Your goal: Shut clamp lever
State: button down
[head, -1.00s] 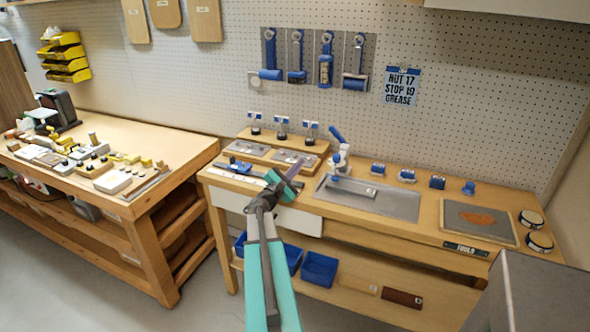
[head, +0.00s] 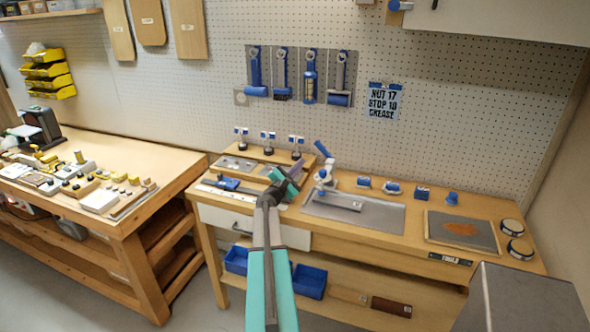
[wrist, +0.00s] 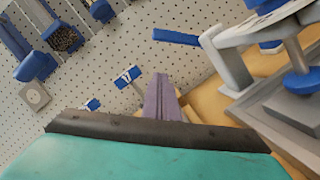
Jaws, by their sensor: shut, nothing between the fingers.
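The clamp (head: 324,178) is white and grey and stands at the back edge of a grey metal plate (head: 385,217) on the bench. Its blue lever (head: 323,149) sticks up and to the left, tilted, in the head view. In the wrist view the lever (wrist: 176,37) shows as a blue bar reaching left from the white clamp body (wrist: 233,62). My gripper (head: 297,172) is just left of the clamp, below the height of the lever's tip. In the wrist view its purple-grey fingers (wrist: 161,98) are together and empty, apart from the lever.
Several blue-topped fixtures (head: 268,136) stand on a raised wooden block behind and left of my gripper. Small blue parts (head: 392,188) line the bench right of the clamp. Blue-handled tools (head: 309,78) hang on the pegboard. A grey box (head: 525,300) fills the lower right corner.

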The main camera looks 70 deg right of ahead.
aim_at(325, 152)
jog(key=shift+p+x, duration=0.75)
jog(key=shift+x, duration=1.65)
jog(key=shift+s+r+p, duration=1)
jog(key=shift+s+r, duration=0.35)
jog(key=shift+r, duration=0.1)
jog(key=shift+w, duration=0.15)
jog(key=shift+b, duration=0.4)
jog(key=shift+r, duration=0.1)
